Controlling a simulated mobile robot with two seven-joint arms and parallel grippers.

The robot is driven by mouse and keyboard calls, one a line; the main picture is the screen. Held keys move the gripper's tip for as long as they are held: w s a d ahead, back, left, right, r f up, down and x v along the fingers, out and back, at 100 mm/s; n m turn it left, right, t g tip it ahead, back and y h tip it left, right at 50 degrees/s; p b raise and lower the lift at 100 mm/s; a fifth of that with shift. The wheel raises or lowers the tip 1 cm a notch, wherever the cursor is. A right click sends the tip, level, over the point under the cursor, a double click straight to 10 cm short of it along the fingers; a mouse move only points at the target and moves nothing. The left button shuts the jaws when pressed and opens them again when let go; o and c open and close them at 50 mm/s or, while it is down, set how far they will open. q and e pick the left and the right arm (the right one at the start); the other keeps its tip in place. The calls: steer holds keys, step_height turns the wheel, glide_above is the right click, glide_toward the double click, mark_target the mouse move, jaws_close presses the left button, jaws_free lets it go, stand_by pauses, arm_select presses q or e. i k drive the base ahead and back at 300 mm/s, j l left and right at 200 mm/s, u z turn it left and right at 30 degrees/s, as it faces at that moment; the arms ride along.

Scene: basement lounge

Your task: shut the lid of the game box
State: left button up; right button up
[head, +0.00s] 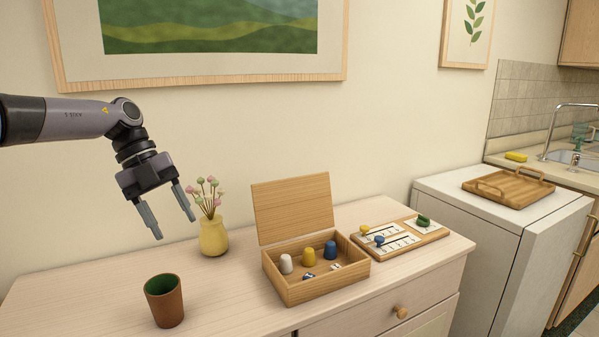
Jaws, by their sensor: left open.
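The wooden game box (318,288) stands on the light wood dresser with its lid (293,207) raised at the back, close to upright. Inside it are a white, a yellow and a blue game piece (330,250) and small dice-like items. My left gripper (171,226) is open and empty, fingers pointing down. It hangs above the left part of the dresser, left of the box and apart from the lid. My right gripper is not in view.
A yellow vase with flowers (214,238) stands between my left gripper and the box. A brown cup (164,301) is at the front left. A wooden board with sliders (405,240) lies right of the box. The dresser top (75,300) is clear at the left.

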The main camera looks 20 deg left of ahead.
mark_target(290, 208)
steer(key=i, duration=1.3)
